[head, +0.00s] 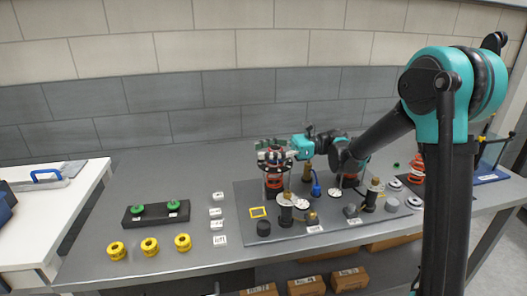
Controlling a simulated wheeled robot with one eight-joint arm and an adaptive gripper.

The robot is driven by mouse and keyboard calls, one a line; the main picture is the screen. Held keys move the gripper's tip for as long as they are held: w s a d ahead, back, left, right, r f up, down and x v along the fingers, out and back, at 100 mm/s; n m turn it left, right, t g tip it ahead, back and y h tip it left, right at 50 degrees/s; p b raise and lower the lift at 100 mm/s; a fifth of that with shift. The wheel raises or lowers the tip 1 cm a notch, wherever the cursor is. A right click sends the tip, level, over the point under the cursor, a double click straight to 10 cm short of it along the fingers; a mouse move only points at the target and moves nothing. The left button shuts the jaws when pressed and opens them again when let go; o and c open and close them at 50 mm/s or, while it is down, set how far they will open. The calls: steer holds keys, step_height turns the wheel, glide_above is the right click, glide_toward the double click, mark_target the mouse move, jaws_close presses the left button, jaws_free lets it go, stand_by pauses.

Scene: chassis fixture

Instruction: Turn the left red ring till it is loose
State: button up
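The left red ring (273,181) is on an upright fixture on the dark grey plate (245,208). My gripper (273,158) is at the top of this fixture, with my teal wrist coming in from the right. The fingers are too small to make out, so I cannot tell whether they touch the ring or are closed on it. A second red part (350,181) stands farther right on the plate, partly hidden behind my arm.
Black-and-tan posts (286,212) and a blue part (316,185) stand near the fixture. Yellow rings (150,245), a black holder with green knobs (156,213) and white labelled blocks (218,226) lie to the left. The table's back left is clear.

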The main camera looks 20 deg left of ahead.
steer(key=shift+r, duration=0.15)
step_height(320, 180, up, 10)
stand_by(0.7)
stand_by(0.4)
